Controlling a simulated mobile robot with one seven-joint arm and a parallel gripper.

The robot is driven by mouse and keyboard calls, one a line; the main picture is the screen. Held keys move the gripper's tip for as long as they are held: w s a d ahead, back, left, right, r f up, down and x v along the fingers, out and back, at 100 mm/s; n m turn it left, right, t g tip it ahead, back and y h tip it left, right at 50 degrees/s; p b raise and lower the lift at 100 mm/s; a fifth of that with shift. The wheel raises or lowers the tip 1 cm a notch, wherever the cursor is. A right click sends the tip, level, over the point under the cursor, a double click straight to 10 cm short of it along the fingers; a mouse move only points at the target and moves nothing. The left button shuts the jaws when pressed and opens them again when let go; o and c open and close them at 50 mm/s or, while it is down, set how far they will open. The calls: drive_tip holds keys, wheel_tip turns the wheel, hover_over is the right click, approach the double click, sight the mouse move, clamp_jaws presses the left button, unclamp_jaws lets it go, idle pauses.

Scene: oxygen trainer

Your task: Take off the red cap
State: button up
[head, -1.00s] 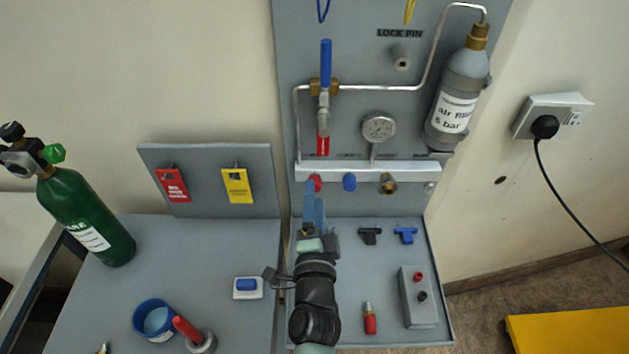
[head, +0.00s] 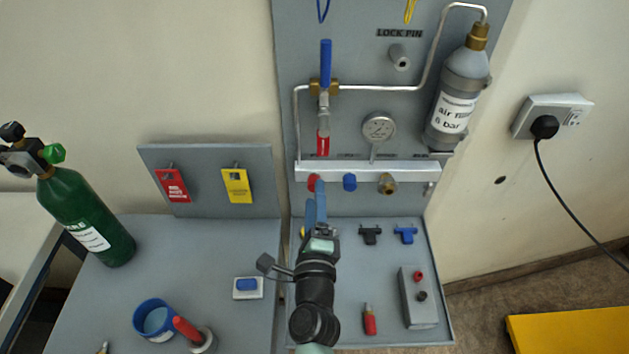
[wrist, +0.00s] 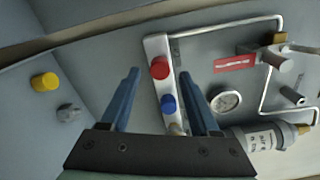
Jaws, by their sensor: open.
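The red cap (head: 312,182) sits at the left end of the white manifold bar (head: 365,171) on the upright panel. In the head view my gripper (head: 317,195) is in front of it, with the blue fingers pointing up at the bar and hiding part of the cap. In the wrist view the red cap (wrist: 160,68) appears between the two blue fingertips, near the level of the tips. My gripper (wrist: 160,75) is open and empty. I see no contact with the cap.
A blue cap (head: 349,182) and a brass fitting (head: 387,184) sit right of the red cap on the same bar. A pressure gauge (head: 379,128) is above. A yellow knob (wrist: 44,82) shows at left in the wrist view. Black and blue T-pieces (head: 370,235) lie on the bench.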

drive_tip(key=shift+m, duration=1.8)
drive_tip(key=m, duration=0.3)
drive_tip(key=shift+m, duration=0.7)
drive_tip(key=shift+w, duration=0.1)
